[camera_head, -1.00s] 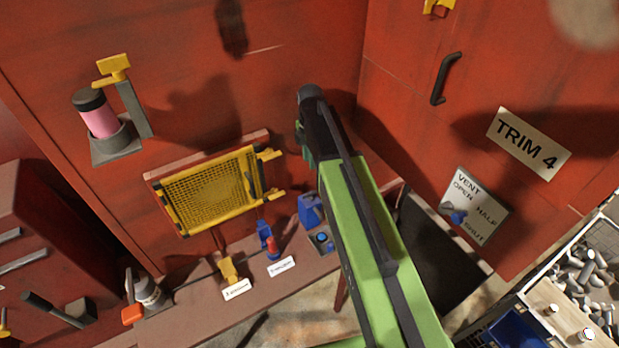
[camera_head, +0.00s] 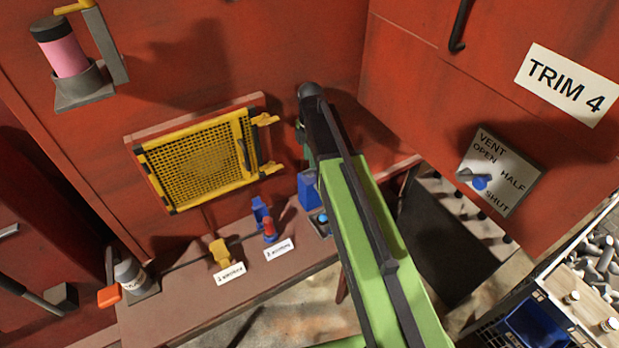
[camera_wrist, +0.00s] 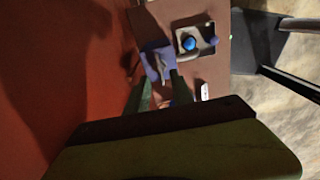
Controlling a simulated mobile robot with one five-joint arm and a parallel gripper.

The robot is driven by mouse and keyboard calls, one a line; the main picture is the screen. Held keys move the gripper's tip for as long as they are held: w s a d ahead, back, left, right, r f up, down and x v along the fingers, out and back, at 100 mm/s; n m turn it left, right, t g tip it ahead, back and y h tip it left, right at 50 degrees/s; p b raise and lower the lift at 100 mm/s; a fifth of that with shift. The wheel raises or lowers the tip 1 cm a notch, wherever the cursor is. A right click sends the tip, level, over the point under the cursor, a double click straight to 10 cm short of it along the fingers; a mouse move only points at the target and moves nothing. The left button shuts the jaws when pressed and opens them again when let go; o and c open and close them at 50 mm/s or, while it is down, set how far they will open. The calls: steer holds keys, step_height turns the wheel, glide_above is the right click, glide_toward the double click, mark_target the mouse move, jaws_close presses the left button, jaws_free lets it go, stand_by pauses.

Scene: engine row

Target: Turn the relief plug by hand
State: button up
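No label naming a relief plug is legible, so I cannot tell which fitting it is. A round blue knob sits in a pale square housing (camera_wrist: 188,43) in the wrist view; in the head view the knob (camera_head: 322,218) is partly hidden by my arm. A blue block (camera_wrist: 158,62) stands beside it, also in the head view (camera_head: 308,190). My gripper (camera_wrist: 161,80) has its two green fingers apart over the blue block, with a gap between them. I cannot tell whether they touch it. In the head view the fingers are mostly hidden behind my arm.
On the brown ledge (camera_head: 180,315) stand a yellow fitting (camera_head: 222,254) and a red-and-blue one (camera_head: 268,231), each with a small label. A yellow mesh guard (camera_head: 200,160) is on the red wall behind. A VENT dial plate (camera_head: 512,180) and parts bins (camera_head: 545,325) are at right.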

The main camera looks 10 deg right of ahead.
mark_target(310, 172)
step_height(310, 172, down, 5)
steer(key=b, duration=0.3)
steer(key=shift+r, duration=0.15)
steer(key=shift+r, duration=0.1)
jaws_close()
steer(key=shift+a, duration=0.15)
